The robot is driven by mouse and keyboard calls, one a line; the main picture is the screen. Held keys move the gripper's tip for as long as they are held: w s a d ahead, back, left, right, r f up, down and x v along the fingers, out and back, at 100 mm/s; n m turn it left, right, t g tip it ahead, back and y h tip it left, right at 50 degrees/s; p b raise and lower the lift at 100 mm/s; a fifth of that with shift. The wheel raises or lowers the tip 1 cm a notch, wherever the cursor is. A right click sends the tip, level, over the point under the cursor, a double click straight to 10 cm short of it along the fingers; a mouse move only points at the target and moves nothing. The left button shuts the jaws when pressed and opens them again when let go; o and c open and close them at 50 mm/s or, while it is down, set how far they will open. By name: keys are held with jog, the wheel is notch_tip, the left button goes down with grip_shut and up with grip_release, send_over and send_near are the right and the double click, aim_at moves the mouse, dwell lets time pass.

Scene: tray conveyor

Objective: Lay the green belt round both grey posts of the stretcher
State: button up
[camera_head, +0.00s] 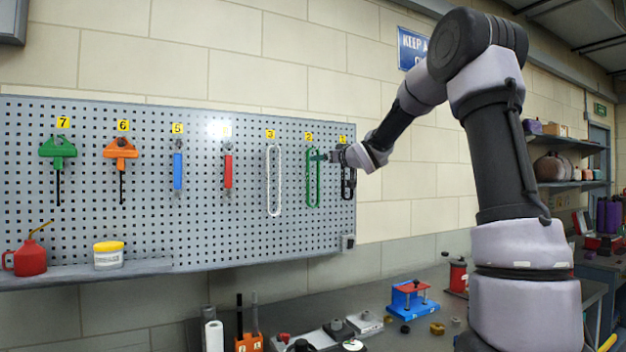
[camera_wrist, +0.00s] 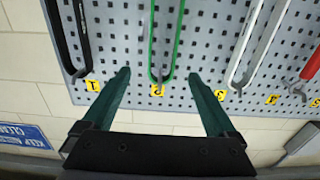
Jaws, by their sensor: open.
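The green belt (camera_head: 308,192) hangs as a long narrow loop under the yellow label 2 on the pegboard. In the wrist view, which is upside down, the belt (camera_wrist: 151,45) runs up from its hook end near that label. My gripper (camera_head: 326,156) is at the board near the belt's top end. In the wrist view my gripper (camera_wrist: 160,76) is open, with one green finger on each side of the belt's end and nothing between them gripped. I cannot pick out the stretcher and its two grey posts with certainty among the small bench items.
A white belt (camera_head: 274,180) and a black belt (camera_head: 349,182) hang on either side. Pegboard (camera_head: 90,230) tools hang further left. The bench holds a blue-and-red fixture (camera_head: 408,300), an orange holder (camera_head: 248,343) and grey devices (camera_head: 365,322). A shelf below the board carries a red oil can (camera_head: 28,260).

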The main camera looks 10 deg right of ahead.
aim_at(307, 153)
jog(key=x, duration=0.9)
jog(key=shift+a+r, duration=0.15)
grip_shut()
